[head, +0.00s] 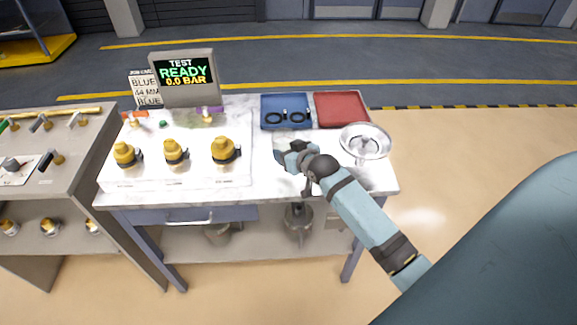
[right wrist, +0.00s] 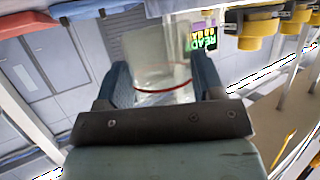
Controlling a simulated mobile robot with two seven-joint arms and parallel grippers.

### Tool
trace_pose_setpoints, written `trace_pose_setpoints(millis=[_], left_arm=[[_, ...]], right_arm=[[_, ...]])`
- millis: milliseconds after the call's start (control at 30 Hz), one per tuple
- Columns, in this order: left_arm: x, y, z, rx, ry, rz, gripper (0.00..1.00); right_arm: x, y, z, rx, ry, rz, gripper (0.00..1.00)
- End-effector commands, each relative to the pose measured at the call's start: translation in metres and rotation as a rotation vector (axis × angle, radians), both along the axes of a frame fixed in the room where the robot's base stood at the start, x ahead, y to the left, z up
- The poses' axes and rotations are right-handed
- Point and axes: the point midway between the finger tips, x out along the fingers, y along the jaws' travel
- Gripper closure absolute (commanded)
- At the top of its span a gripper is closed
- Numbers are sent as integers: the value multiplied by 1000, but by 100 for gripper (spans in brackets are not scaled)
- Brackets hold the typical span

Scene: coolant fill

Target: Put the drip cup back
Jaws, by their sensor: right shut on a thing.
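My right gripper (head: 286,153) is over the front right part of the white bench top (head: 262,178). In the right wrist view its two fingers (right wrist: 162,80) are shut on a clear cup with a thin red line around it, the drip cup (right wrist: 158,65). In the head view the cup is too faint and too hidden by the gripper to make out. I cannot tell whether the cup touches the bench. My left gripper is not in view.
A blue tray (head: 264,112) with black rings and a red tray (head: 341,109) lie behind my gripper. A metal funnel (head: 365,139) stands to its right. Several yellow-capped fittings (head: 223,150) and a READY display (head: 186,74) are to the left. Vessels sit on the lower shelf (head: 262,243).

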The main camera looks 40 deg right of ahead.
Motion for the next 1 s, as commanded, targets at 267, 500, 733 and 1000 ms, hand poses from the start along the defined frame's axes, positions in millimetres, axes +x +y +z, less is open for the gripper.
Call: trace_pose_setpoints(millis=[267, 500, 733, 1000], left_arm=[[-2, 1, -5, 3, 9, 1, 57], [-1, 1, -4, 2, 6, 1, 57], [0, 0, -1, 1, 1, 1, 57], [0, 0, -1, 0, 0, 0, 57]], right_arm=[[0, 0, -27, 0, -2, 0, 65], [0, 0, -59, 0, 1, 0, 65], [0, 0, -63, 0, -2, 0, 65], [0, 0, -65, 0, -2, 0, 17]])
